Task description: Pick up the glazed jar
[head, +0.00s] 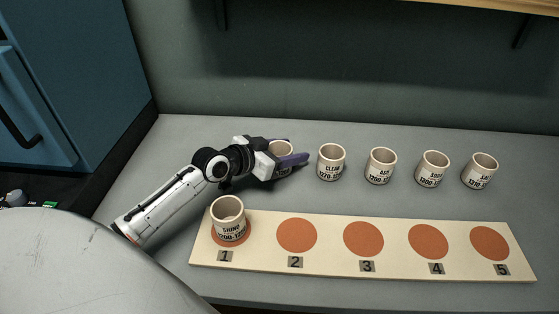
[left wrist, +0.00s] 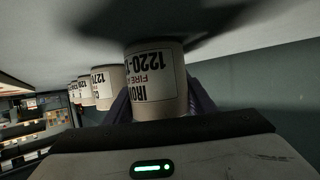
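My left gripper (head: 285,153) has one finger on either side of a pale jar (head: 281,147). In the left wrist view this jar (left wrist: 158,90) shows a label reading "IRON" and "1220-", the rest cut off. It appears to stand on the table at the left end of the back row. The purple fingers flank it closely, and their tips are partly hidden, so I cannot tell whether they press on it. Another jar, labelled SHINO (head: 229,224), stands on the orange disc numbered 1 on the cream board (head: 330,272). My right gripper is not in view.
Several similar jars stand in a row to the right, the nearest labelled CLEAR (head: 331,164). Orange discs 2 (head: 297,236) to 5 (head: 490,243) on the board are empty. A blue cabinet (head: 70,80) stands at the left, and a wooden shelf (head: 480,5) overhangs the back.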

